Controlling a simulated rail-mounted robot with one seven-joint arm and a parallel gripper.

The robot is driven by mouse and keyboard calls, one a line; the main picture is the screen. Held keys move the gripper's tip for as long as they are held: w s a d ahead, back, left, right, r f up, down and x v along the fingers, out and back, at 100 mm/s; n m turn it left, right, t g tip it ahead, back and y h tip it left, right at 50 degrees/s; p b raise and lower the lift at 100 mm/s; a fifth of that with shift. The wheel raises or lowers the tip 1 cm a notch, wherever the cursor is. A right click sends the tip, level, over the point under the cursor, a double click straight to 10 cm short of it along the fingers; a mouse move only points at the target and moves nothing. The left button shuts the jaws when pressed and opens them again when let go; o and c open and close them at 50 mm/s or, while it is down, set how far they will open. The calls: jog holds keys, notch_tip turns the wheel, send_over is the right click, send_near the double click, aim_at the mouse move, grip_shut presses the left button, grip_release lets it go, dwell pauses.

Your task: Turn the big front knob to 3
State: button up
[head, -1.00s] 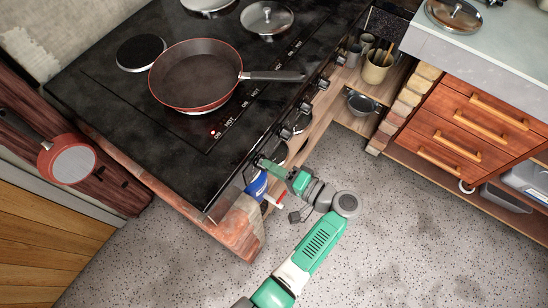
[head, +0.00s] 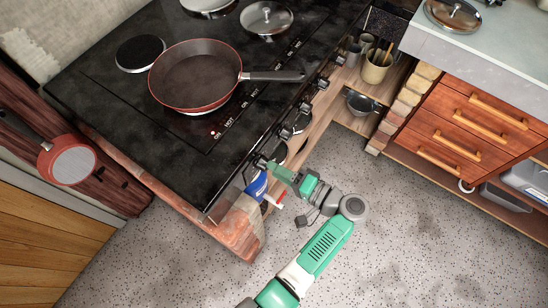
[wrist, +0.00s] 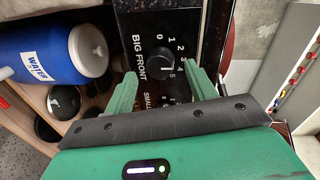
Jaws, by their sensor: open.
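The big front knob (wrist: 158,64) is round and black on the stove's dark front panel, beside the white words BIG FRONT in the wrist view. White numbers curve around its right side. A pale mark shows on its lower right, but I cannot tell exactly which number it points to. My gripper (wrist: 163,76) is open and empty, its green fingers on either side of the knob in the picture, with the knob apparently ahead of the tips. In the head view, my gripper (head: 271,166) is at the stove's front edge near its lower corner, partly hiding the panel.
The stove top (head: 110,105) carries a red frying pan (head: 195,75) with its handle pointing right. A blue bottle (wrist: 40,55) stands close below the panel, left of my fingers. Several other knobs (head: 304,108) line the stove front. Open floor (head: 430,220) lies to the right.

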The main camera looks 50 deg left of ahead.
jog(key=v, duration=0.6)
dwell(0.3)
